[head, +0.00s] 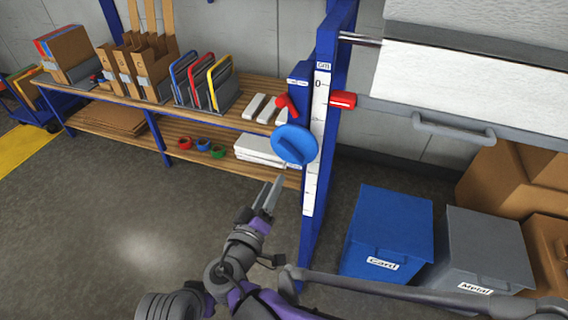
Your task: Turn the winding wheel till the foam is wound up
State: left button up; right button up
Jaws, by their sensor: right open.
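The winding wheel (294,144) is a blue disc with a raised grip bar across its face, on the side of a blue upright post. The white foam (470,85) hangs as a wide sheet at the upper right. A grey bar with a handle (453,130) runs along its lower edge. My right gripper (270,191) is open and empty, just below and left of the wheel, and appears apart from it. Its fingers point up towards the wheel. My left gripper is not in view.
A white cm scale (319,125) runs down the post, with a red marker (343,100) beside it. A red lever (288,107) sits above the wheel. A wooden shelf bench (150,115) stands left. A blue bin (388,235) and grey bin (484,250) stand right.

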aim_at(288, 155)
jog(key=x, duration=1)
jog(key=shift+w+d+p, duration=0.1)
jog(key=shift+p, duration=0.3)
grip_shut()
